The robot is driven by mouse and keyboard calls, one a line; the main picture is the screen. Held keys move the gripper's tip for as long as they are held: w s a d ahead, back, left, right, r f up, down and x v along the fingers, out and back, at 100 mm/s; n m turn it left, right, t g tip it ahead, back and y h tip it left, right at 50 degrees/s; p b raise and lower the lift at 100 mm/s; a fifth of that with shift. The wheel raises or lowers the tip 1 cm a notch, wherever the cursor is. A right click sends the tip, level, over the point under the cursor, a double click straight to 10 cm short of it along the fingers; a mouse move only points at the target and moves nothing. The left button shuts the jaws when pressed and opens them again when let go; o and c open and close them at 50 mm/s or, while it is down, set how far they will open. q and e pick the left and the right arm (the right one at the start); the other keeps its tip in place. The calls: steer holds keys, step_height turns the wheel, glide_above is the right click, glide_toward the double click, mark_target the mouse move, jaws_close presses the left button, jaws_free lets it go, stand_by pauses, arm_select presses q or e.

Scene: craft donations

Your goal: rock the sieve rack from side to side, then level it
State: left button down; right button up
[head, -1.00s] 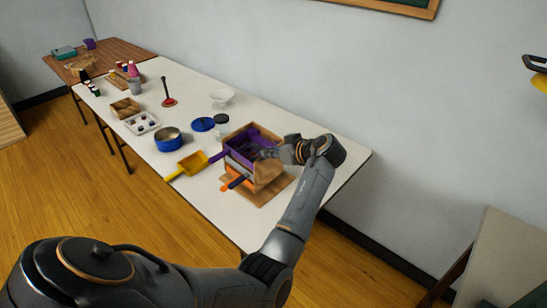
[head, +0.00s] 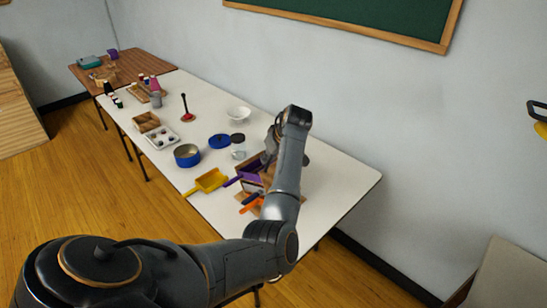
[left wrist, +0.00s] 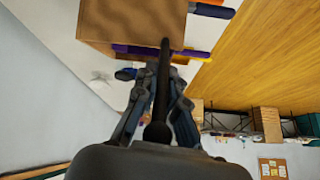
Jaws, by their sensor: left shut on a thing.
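The sieve rack (head: 247,186) is a wooden frame at the right part of the white table, with purple, blue and orange handles sticking out toward the left. My left forearm hides much of it in the head view. In the left wrist view its brown wooden side (left wrist: 130,22) is close at the top, with a purple handle (left wrist: 190,53) beside it. My left gripper (head: 268,157) is at the rack's wall-side part, shut on the rack; its fingers (left wrist: 155,95) reach its edge in the wrist view. I cannot tell the rack's exact tilt. My right gripper is out of view.
A yellow scoop (head: 210,180), a blue round tin (head: 187,155), a blue lid (head: 219,141) and a clear jar (head: 238,151) stand close left of the rack. A white bowl (head: 239,114) is behind. The table's right end (head: 345,178) is clear.

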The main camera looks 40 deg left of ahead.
arm_select(q)
steer(key=shift+w+a+r+h+p, duration=0.1)
steer(key=shift+a+r+h+p, duration=0.1)
steer(key=shift+a+h+p, duration=0.4)
steer(key=shift+a+r+h+p, duration=0.15)
steer(key=shift+a+h+p, duration=0.15)
steer(key=shift+a, duration=0.5)
steer(key=c, duration=1.4)
jaws_free()
steer(key=shift+a, duration=0.1)
steer(key=shift+a+f, duration=0.1)
steer(key=v, duration=1.2)
steer(key=shift+a, duration=0.15)
steer(key=shift+w, duration=0.1)
